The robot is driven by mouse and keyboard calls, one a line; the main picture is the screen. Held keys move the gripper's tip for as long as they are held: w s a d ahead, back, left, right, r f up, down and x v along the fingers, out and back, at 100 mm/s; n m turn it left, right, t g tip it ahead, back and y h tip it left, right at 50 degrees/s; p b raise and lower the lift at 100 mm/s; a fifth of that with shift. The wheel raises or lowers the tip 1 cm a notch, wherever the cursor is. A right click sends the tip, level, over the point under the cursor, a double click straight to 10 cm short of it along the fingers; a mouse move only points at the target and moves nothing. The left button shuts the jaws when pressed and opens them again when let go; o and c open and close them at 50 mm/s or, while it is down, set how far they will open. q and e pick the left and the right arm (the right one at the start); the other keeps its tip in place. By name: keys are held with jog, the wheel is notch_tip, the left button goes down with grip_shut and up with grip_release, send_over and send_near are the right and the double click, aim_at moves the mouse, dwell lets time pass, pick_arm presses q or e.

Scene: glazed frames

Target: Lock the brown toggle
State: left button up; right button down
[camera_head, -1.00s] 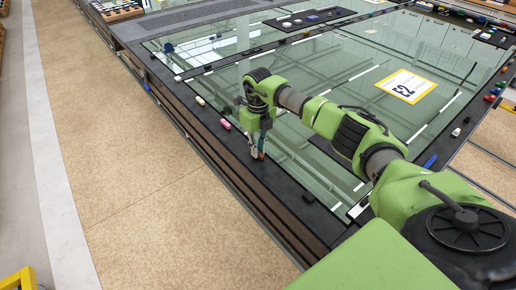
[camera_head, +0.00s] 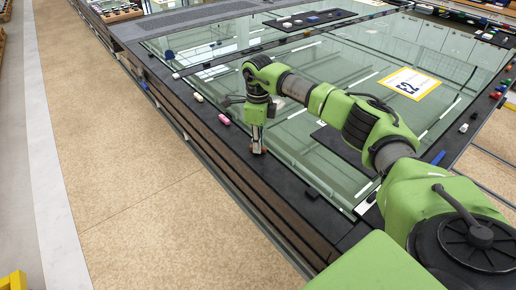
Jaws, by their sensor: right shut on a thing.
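The brown toggle (camera_head: 264,151) is on the dark near rail of the glazed frame, mostly hidden by my right gripper. Only a small reddish-brown bit shows beside the fingertips. My right gripper (camera_head: 258,148) points down at the rail and is shut on the brown toggle. I cannot tell which way the toggle is turned. My left gripper is not in view.
A pink toggle (camera_head: 224,119) and a white toggle (camera_head: 197,98) sit farther up the same rail. A black toggle (camera_head: 311,193) sits nearer. A yellow-edged label (camera_head: 409,84) lies on the glass. The tan floor (camera_head: 130,150) at left is clear.

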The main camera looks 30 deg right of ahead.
jog(key=n+b, duration=0.2)
jog(key=n, duration=0.3)
jog(key=shift+n, duration=0.3)
jog(key=n+b, duration=0.1)
jog(key=n, duration=0.3)
jog(key=shift+n, duration=0.3)
jog(key=shift+w+r+b, duration=0.1)
jog(key=shift+b, duration=0.2)
jog(key=c, duration=2.1)
grip_release()
notch_tip(320, 180, up, 12)
jog(key=shift+f, duration=0.1)
